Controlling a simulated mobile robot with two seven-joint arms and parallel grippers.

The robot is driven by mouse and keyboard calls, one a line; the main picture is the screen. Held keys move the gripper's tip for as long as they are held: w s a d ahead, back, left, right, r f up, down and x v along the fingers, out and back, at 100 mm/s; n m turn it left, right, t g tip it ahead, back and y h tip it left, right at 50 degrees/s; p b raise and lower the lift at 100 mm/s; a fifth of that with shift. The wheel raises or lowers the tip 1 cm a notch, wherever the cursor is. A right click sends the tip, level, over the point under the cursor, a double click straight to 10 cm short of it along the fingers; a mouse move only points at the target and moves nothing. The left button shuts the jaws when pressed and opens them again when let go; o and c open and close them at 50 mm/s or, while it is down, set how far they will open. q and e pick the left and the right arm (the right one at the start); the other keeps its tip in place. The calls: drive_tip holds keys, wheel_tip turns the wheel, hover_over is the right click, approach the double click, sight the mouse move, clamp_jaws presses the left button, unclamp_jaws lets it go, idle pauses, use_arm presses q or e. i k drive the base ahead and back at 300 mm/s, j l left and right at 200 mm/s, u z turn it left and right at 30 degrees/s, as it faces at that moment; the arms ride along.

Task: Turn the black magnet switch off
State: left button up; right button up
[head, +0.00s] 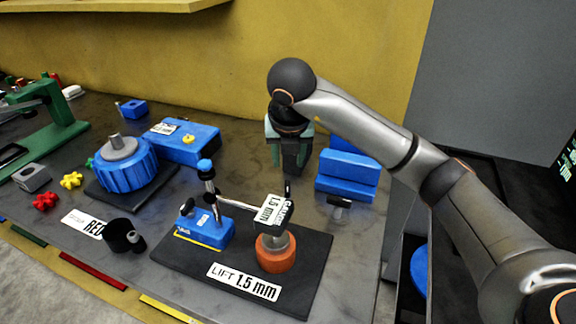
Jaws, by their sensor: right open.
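A blue magnetic base (209,232) stands on the dark mat, with a post and arm rising from it. A small black knob (187,206), which looks like the magnet switch, sits at the left end of the base; its turned position is too small to tell. My right gripper (289,165) points down behind the gauge, to the right of and farther back than the base. It is open and appears empty. My left gripper is not in view.
A dark mat (312,268) with a "LIFT 1.5 mm" label lies under the base. A black cup (118,236) stands front left. A blue ribbed rotary part (127,165) and blue box (182,142) are behind left. Blue blocks (346,177) stand right of the gripper.

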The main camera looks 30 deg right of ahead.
sight(187, 210)
drive_tip(key=k, duration=1)
